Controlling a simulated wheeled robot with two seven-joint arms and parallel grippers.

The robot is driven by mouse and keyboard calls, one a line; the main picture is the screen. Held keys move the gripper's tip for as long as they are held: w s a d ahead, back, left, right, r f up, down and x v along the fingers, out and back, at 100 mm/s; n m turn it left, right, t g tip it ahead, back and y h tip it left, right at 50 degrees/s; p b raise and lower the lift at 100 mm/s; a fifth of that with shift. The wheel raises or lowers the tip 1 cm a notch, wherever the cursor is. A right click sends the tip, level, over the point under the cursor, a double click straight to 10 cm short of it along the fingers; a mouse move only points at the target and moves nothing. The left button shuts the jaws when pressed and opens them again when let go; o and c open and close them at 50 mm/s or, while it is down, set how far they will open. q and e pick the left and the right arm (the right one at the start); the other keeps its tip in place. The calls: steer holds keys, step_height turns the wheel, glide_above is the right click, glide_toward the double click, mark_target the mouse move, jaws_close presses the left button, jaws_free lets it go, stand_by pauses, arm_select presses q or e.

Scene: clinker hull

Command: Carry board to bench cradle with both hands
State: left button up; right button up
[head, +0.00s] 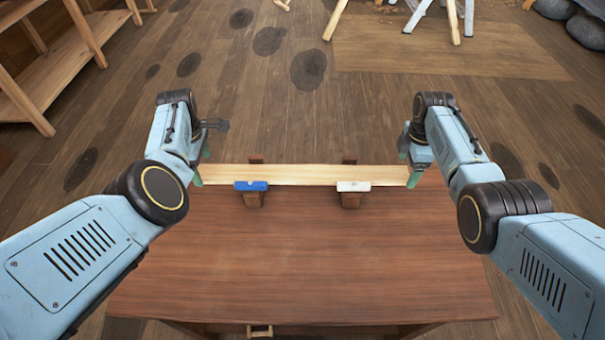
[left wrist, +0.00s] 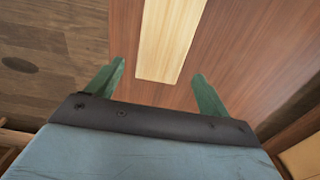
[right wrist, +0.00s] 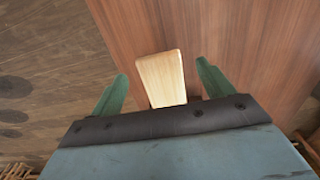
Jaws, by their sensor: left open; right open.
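The board (head: 305,175) is a long pale wooden plank lying across the far part of the bench, along two brown cradle supports. One cradle (head: 254,198) has a blue block on its front, the other cradle (head: 351,198) a white one. My left gripper (head: 200,168) is open at the board's left end. In the left wrist view the board (left wrist: 168,38) runs up from between the green fingers (left wrist: 158,88). My right gripper (head: 411,167) is open at the right end. In the right wrist view the board's end (right wrist: 162,80) lies between the spread fingers (right wrist: 164,88).
The brown bench top (head: 300,275) is clear in front of the cradles. Wooden shelves (head: 75,50) stand at the far left. Trestle legs (head: 400,18) and dark stones (head: 572,20) are at the back. The plank floor beyond the bench is open, with dark patches.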

arm_select(q)
steer(key=shift+f, duration=1.05)
arm_select(e)
steer(key=shift+f, duration=1.05)
arm_select(q)
steer(key=c, duration=1.2)
arm_select(e)
steer(key=c, duration=1.2)
arm_select(q)
steer(key=shift+c, duration=0.2)
arm_select(e)
steer(key=shift+c, duration=0.2)
